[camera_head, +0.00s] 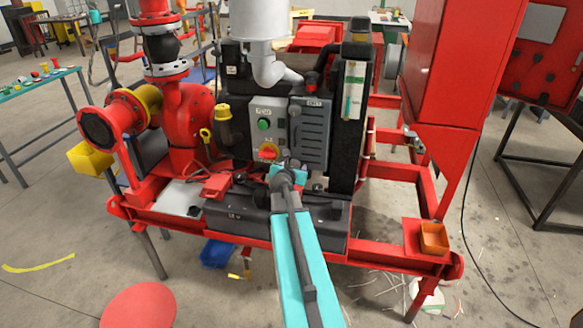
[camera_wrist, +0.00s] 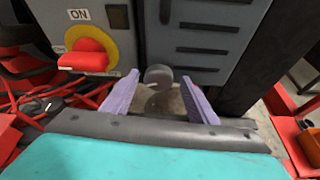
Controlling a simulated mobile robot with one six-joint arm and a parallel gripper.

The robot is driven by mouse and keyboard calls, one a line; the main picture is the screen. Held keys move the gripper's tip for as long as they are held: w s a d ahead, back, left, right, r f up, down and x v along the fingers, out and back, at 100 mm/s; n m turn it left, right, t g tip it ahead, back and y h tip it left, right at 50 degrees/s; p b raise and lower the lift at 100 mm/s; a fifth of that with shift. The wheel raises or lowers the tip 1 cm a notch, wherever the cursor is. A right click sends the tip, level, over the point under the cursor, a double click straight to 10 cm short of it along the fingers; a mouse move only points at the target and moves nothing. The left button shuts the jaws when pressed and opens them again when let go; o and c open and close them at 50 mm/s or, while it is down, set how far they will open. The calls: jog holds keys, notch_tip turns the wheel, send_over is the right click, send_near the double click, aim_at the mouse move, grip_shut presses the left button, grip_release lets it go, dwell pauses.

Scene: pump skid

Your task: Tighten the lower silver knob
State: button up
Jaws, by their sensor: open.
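In the wrist view, a round grey-silver knob (camera_wrist: 159,74) sits low on the front of the grey control box (camera_wrist: 215,35). My gripper (camera_wrist: 160,77) is open, with one purple finger to the left of the knob and one to the right. A gap shows on both sides, so the fingers look apart from the knob. The exact depth of the fingertips against it is hard to tell. A dark rounded part shows above it near the top edge. In the head view, my gripper (camera_head: 285,172) is in front of the box's lower part and hides the knob.
A red rotary switch on a yellow disc (camera_wrist: 88,52) is close to the left of my gripper. A green button (camera_head: 264,124) is above it. A dark tank (camera_head: 240,216) lies below the box. An orange bin (camera_head: 434,238) stands on the red frame at right.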

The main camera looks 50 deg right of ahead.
jog(key=shift+a, duration=0.1)
jog(key=shift+w, duration=0.1)
jog(key=c, duration=1)
jog(key=shift+c, duration=0.3)
